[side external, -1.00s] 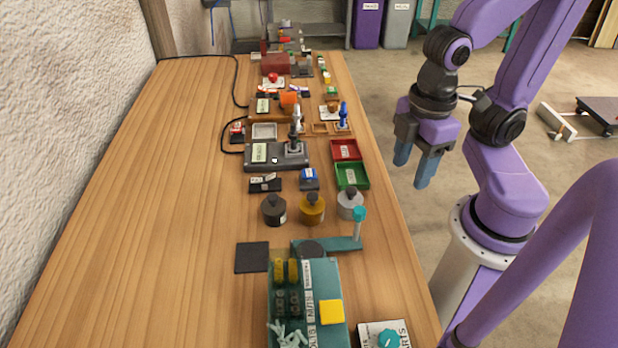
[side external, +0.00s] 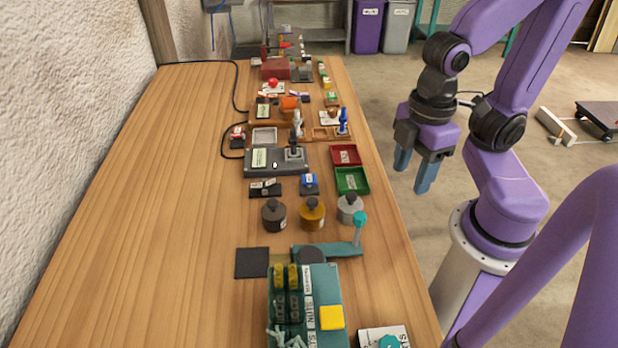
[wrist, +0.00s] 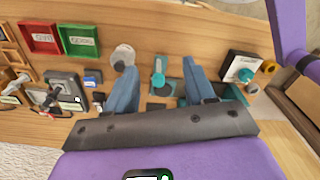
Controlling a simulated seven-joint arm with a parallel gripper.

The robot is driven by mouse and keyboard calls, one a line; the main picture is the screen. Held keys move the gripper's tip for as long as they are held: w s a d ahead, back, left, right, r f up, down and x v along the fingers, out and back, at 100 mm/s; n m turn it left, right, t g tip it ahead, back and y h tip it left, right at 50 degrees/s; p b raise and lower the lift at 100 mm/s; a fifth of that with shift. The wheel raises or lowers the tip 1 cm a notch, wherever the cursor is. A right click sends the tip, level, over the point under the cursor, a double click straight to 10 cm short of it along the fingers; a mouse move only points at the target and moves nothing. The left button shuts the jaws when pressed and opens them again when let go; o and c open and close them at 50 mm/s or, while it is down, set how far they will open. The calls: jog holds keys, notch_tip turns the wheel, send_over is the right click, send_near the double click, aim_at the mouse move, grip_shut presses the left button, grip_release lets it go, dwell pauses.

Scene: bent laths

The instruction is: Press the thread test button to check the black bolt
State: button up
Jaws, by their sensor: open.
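My gripper (side external: 412,175) is open and empty, hanging fingers down off the right edge of the bench. In the wrist view its two blue fingers (wrist: 158,78) are spread, with the bench beyond them. A grey device (side external: 265,168) with a pale label and an upright lever stands mid-bench; it also shows at the left of the wrist view (wrist: 61,80). I cannot tell which part is the thread test button. I cannot pick out the black bolt; several small dark parts are too small to identify.
A red tray (side external: 346,154) and a green tray (side external: 351,180) lie near the bench's right edge. Several round lidded weights (side external: 312,212) stand in front of them. A teal box with a yellow square (side external: 332,317) is nearest. The left side of the wooden bench (side external: 150,230) is clear.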

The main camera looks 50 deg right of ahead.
grip_shut()
dwell(1.6)
